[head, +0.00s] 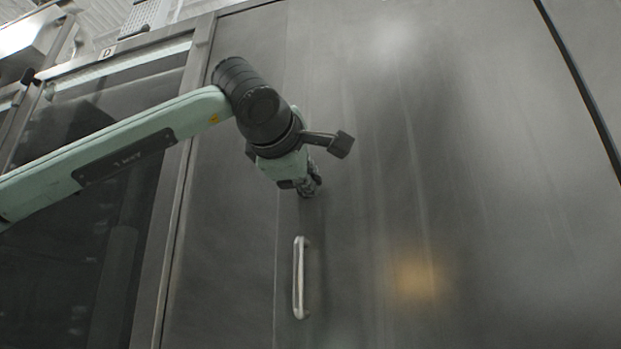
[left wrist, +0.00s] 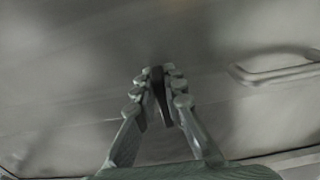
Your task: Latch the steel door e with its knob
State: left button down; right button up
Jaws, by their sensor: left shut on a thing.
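The steel door (head: 440,170) is a large, smooth grey panel that fills most of the head view. It also fills the left wrist view (left wrist: 90,60). My left gripper (head: 308,188) is at the door face near the door's left edge, above the handle. In the left wrist view its fingers (left wrist: 157,88) are closed on a dark, narrow knob (left wrist: 158,92). In the head view the knob is mostly hidden by the gripper. My right gripper is in neither view.
A bright vertical bar handle (head: 299,278) stands out from the door below my left gripper; it also shows at the right of the left wrist view (left wrist: 280,66). A dark glazed panel marked D (head: 100,190) is at the left. A dark seam (head: 580,85) runs at the upper right.

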pick_arm(q)
jog(key=shift+f, duration=0.1)
jog(key=shift+a, duration=0.1)
jog(key=c, duration=1.6)
grip_release()
jog(key=shift+w, duration=0.1)
jog(key=v, duration=1.2)
